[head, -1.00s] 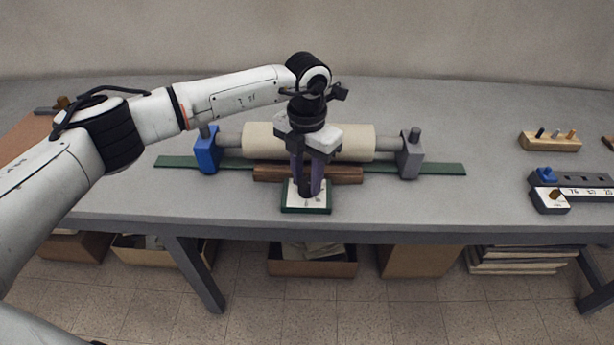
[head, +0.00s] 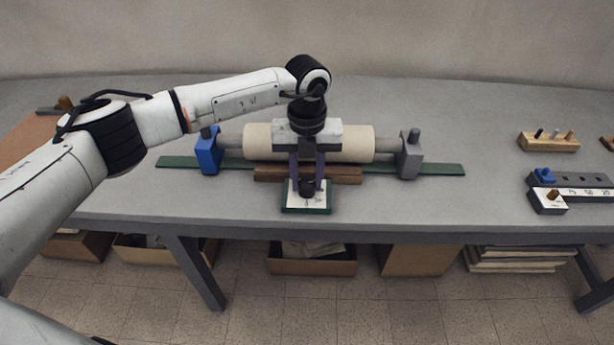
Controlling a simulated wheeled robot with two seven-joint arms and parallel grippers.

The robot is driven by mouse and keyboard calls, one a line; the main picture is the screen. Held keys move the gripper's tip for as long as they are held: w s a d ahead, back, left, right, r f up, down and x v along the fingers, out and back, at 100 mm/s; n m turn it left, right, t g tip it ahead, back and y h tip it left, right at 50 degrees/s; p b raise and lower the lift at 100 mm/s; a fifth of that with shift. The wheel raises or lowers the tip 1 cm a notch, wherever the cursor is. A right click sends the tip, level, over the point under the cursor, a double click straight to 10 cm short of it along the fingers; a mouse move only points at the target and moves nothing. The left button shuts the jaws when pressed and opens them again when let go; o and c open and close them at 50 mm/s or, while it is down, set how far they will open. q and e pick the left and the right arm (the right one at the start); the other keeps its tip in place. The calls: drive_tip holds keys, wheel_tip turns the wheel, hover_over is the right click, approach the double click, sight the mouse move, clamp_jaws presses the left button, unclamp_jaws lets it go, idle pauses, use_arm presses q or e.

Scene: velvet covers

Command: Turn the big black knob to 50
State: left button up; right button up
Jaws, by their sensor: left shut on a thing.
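The big black knob (head: 307,191) stands on a white dial plate with a green edge (head: 307,209) near the table's front. My left gripper (head: 307,186) points down from above and is shut on the knob, one finger on each side. The knob's upper part is partly hidden between the fingers. Marks on the dial are too small to read, so I cannot tell the knob's setting. My right gripper is not in view.
A cream roller (head: 358,143) lies behind the dial between a blue block (head: 207,152) and a grey block (head: 410,158). A brown wooden bar (head: 345,175) is just behind the dial. A numbered grey block (head: 584,181) and wooden peg holder (head: 550,143) stand right.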

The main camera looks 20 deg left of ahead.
sight(307, 183)
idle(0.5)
use_arm(q)
drive_tip(key=o, duration=1)
drive_tip(key=shift+o, duration=0.2)
wheel_tip(307, 183, up, 10)
drive_tip(key=shift+r+b, duration=0.2)
drive_tip(key=shift+b, duration=0.15)
